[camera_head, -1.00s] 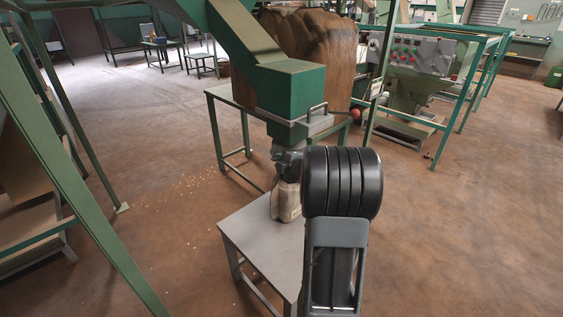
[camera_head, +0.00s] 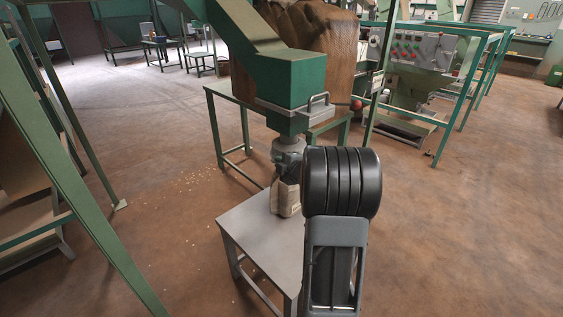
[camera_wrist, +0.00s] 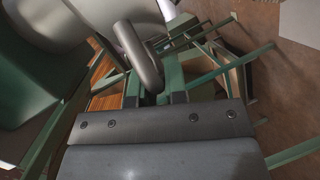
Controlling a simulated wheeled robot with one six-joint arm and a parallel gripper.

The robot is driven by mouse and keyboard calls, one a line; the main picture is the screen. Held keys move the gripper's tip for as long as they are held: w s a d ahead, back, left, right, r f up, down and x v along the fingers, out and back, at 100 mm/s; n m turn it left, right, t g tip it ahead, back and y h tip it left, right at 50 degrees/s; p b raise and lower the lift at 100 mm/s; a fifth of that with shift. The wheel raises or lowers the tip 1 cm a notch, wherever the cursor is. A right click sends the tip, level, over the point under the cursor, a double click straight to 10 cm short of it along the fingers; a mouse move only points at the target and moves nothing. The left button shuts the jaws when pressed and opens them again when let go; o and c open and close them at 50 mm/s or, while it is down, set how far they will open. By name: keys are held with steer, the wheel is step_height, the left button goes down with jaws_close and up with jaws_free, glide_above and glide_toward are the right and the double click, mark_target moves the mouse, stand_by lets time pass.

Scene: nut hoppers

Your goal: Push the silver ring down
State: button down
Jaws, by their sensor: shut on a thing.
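The silver ring (camera_head: 290,143) is a grey metal collar around the spout under the green hopper box (camera_head: 292,82). My gripper (camera_head: 287,160) is at the collar's lower edge, partly hidden behind my dark wrist. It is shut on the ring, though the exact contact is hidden. In the wrist view a curved grey tube (camera_wrist: 141,55) stands close in front of my gripper's body, beside a rounded grey surface (camera_wrist: 45,22) and a green part. A pale bag (camera_head: 284,198) hangs below the spout, over a small grey table.
The small grey table (camera_head: 252,222) stands under the spout. A metal band with a handle (camera_head: 318,103) and a red-knobbed lever (camera_head: 356,104) cross the hopper box. A brown sack (camera_head: 320,45) is behind it. Open floor lies to the right.

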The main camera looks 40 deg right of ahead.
step_height(320, 180, down, 4)
steer(key=shift+f+b, duration=0.1)
steer(key=shift+b, duration=1)
steer(key=shift+f, duration=0.1)
steer(key=c, duration=1.2)
jaws_free()
steer(key=shift+o, duration=0.2)
steer(key=p+v, duration=0.3)
steer(key=v, duration=1.1)
